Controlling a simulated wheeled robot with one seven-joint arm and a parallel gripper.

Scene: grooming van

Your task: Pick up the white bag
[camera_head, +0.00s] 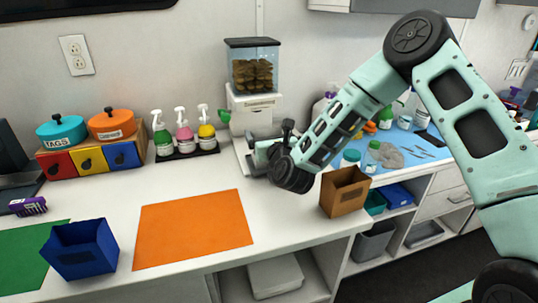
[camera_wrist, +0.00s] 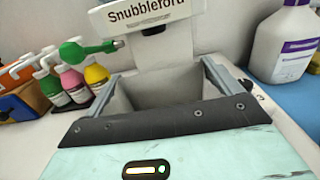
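The white bag (camera_wrist: 155,92) looks like a pale, open-topped box in the wrist view. It stands on the counter below the spout of the treat dispenser (camera_head: 254,72). My gripper (camera_wrist: 162,80) has its two fingers wide apart, one on each side of the bag. I cannot tell whether the fingers touch its sides. The bag's near side is hidden behind my gripper's palm. In the head view my gripper (camera_head: 264,150) is in front of the dispenser base, and the bag is mostly hidden there.
Pump bottles (camera_head: 183,136) stand left of the dispenser; a green nozzle (camera_wrist: 85,50) is near my left finger. A brown bag (camera_head: 345,191) stands right, a blue bag (camera_head: 82,250) front left. A white jug (camera_wrist: 283,42) is at right. The orange mat (camera_head: 193,228) is clear.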

